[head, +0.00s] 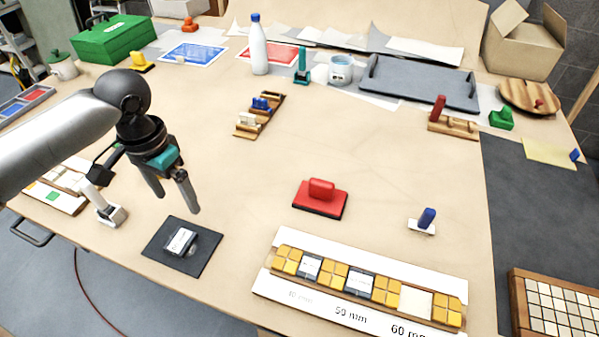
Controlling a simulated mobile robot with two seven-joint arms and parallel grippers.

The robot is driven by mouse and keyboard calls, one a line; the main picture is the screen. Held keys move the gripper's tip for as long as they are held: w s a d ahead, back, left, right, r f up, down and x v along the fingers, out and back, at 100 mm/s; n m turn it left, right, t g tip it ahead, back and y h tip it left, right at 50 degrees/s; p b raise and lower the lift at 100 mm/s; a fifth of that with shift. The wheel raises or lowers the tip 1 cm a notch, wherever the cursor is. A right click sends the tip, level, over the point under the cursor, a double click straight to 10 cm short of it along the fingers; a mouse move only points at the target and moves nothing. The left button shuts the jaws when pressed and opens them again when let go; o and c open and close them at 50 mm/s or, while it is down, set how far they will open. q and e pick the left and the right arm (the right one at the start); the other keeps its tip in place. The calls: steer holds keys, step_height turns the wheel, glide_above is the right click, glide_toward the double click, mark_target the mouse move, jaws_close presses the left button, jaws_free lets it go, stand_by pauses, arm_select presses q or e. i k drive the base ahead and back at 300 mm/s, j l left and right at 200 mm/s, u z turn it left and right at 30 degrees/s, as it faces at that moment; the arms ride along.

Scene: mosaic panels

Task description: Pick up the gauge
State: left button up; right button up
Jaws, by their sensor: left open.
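A small dark block with a white label (181,241) lies on a square black pad (206,264) near the table's front edge; it may be the gauge, but its label is too small to read. My left gripper (178,203) is open and empty, pointing down, and appears above and behind the pad in the picture, apart from the block. A red block with a raised grip (320,197) sits to the right of the pad. A blue-handled piece on a white base (425,221) stands farther right. My right gripper is out of view.
A white strip with yellow and grey tiles and millimetre marks (350,317) lies at the front. A small white-and-grey tool (108,213) is left of the pad. A white bottle (258,45) and grey tray (420,84) stand behind.

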mark_target(424, 226)
steer(key=z, duration=1.05)
